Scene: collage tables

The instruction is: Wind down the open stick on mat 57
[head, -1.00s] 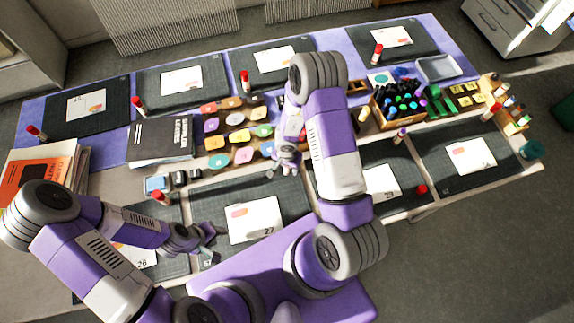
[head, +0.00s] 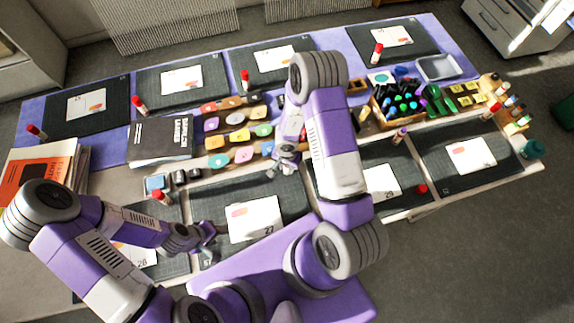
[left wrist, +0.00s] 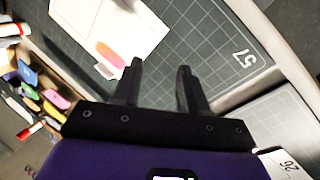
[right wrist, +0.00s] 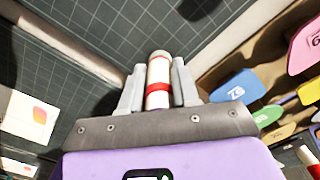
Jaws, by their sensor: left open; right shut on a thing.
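Mat 57 (head: 286,193) is a dark gridded cutting mat at the front middle of the tables. A white card marked 27 (head: 254,222) lies on it. In the left wrist view the mat (left wrist: 222,45) shows its printed number and the card (left wrist: 112,28) with an orange-pink patch. My left gripper (head: 207,240) is open and empty over the mat's near left corner; its fingers (left wrist: 160,70) are apart. My right gripper (head: 279,169) is over the mat's far side, shut on a white stick with a red band (right wrist: 158,94). The stick's far end is pale; I cannot tell how far it is wound out.
Colour tiles (head: 237,118) on stepped racks and a dark book (head: 160,138) stand beyond the mat. A red-capped stick (head: 162,197) stands to its left. A box of markers (head: 383,117) is at the right. Neighbouring mats (head: 463,175) carry cards and sticks.

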